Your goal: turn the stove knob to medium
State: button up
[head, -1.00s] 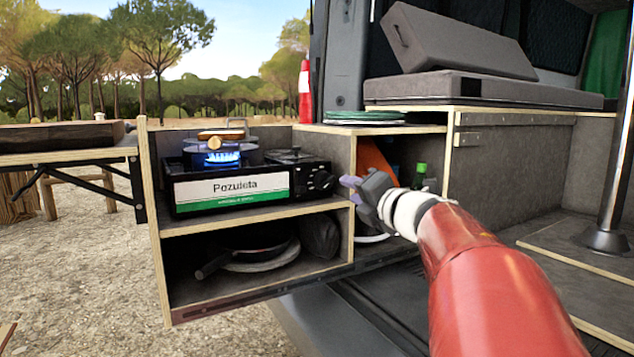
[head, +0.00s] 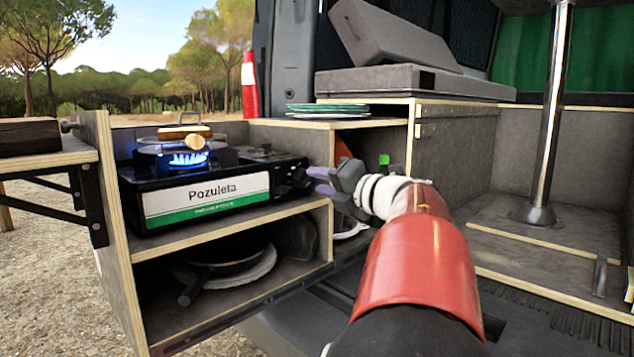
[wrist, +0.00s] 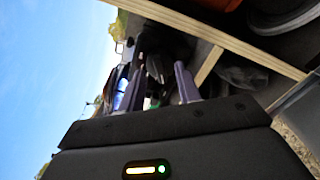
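The black camping stove (head: 130,190), with a white and green "Pozuleta" label, stands on the top shelf of the pull-out unit. A blue flame burns under a pan on its left burner. The dark stove knob (head: 297,178) is at the right end of the stove's front. My gripper (head: 318,181) points left at the knob, its purple fingertips close to it. In the wrist view my gripper (wrist: 153,85) is open, with its two fingers apart and the dark stove front between and beyond them. I cannot tell whether a finger touches the knob; its setting is not readable.
The unit's wooden shelf edge (head: 240,226) runs below the stove, with a dark pan (head: 215,268) underneath. Green-rimmed plates (head: 328,108) lie on the counter to the right. A metal post (head: 548,120) rises at right.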

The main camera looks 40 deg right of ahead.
jog(key=shift+w, duration=0.7)
grip_shut()
